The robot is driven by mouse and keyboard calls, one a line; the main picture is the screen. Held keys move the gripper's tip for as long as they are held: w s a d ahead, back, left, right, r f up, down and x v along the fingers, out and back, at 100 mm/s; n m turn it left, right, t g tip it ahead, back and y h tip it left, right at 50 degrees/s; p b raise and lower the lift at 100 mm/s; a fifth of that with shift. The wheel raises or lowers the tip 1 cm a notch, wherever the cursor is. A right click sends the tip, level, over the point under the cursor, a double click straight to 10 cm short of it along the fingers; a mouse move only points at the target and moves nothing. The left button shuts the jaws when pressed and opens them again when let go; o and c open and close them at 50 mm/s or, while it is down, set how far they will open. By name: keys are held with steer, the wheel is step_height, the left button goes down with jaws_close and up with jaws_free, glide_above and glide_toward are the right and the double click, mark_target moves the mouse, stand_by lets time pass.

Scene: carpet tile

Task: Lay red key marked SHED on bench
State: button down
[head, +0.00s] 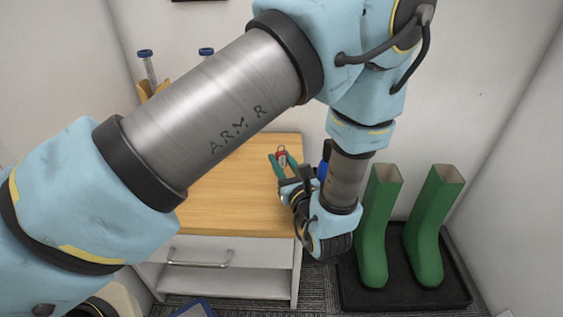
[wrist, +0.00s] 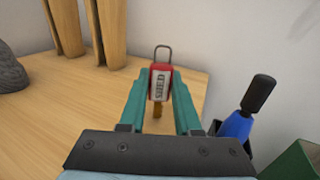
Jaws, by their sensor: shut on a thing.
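The red key marked SHED (wrist: 160,82) is held between the teal fingers of my gripper (wrist: 160,95) in the wrist view. Its wire loop points away and its brassy end points back toward my gripper. In the head view the key (head: 282,155) shows as a small red patch in my gripper (head: 282,162), over the right part of the wooden bench (head: 235,200). The bench top also shows under the key in the wrist view (wrist: 60,125). I cannot tell whether the key touches the bench.
Wooden holders (wrist: 108,30) and a grey object (wrist: 10,72) stand on the bench. A blue-and-black handled tool (wrist: 245,110) is at the bench's right edge. Green boots (head: 375,235) stand on a black tray (head: 400,298) on the floor at right. My arm hides part of the bench.

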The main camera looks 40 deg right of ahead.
steer(key=shift+f, duration=0.1)
steer(key=c, duration=0.6)
jaws_free()
steer(key=shift+r, duration=0.2)
steer(key=p+v, duration=0.1)
steer(key=v, duration=1.1)
steer(key=shift+f+p, duration=0.1)
steer(key=shift+p, duration=0.2)
